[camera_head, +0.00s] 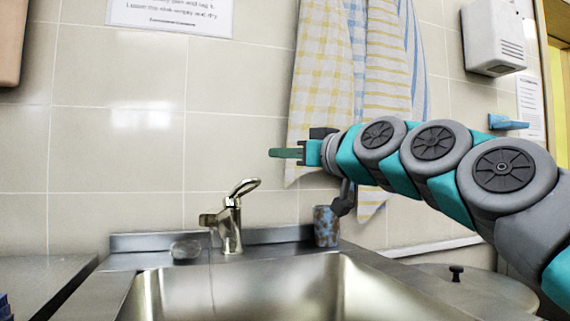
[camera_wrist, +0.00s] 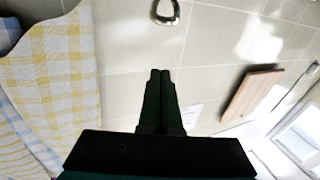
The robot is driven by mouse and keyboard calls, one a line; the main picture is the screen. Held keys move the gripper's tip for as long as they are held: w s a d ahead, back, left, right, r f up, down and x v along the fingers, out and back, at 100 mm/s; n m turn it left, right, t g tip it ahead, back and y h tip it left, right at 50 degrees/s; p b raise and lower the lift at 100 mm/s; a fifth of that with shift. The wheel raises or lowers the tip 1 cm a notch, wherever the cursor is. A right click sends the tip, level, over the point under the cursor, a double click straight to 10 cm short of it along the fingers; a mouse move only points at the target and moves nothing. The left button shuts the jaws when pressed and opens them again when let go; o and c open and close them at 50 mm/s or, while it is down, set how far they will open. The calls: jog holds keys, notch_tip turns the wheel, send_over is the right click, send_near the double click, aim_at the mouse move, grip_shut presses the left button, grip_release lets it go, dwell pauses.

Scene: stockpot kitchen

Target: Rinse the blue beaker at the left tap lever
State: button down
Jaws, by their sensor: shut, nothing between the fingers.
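The beaker (camera_head: 326,226), blue with brownish patches, stands upright on the sink's back ledge, right of the tap. The metal tap (camera_head: 231,226) stands at the back of the sink, with a loop-shaped lever (camera_head: 245,187) on top. A thin line like a water stream hangs below its spout. The loop also shows at the top of the wrist view (camera_wrist: 166,12). My gripper (camera_head: 271,153) is shut and empty, above and right of the lever, pointing left. Its fingers lie together in the wrist view (camera_wrist: 160,72).
The steel sink basin (camera_head: 250,288) is in front of the tap. A small clear object (camera_head: 186,250) lies on the ledge left of it. Checked towels (camera_head: 345,70) hang behind my arm. A lid with a black knob (camera_head: 456,273) is at right. A brown board (camera_wrist: 252,94) is on the wall.

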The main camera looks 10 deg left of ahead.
send_over(256, 180)
jog(key=shift+s+d+f, duration=0.15)
jog(key=shift+f, duration=0.4)
jog(key=shift+s+d+f, duration=0.1)
jog(key=shift+s+f, duration=0.05)
jog(key=shift+f, duration=0.45)
jog(key=shift+s+d+f, duration=0.15)
jog(key=shift+f, duration=0.4)
jog(key=shift+s+d+f+b, duration=0.15)
jog(key=shift+d+f+b, duration=0.05)
jog(key=shift+f+b, duration=0.4)
jog(key=shift+s+d+f+b, duration=0.1)
jog(key=shift+d+f+b, duration=0.05)
jog(key=shift+f+b, duration=0.35)
jog(key=shift+r, duration=0.15)
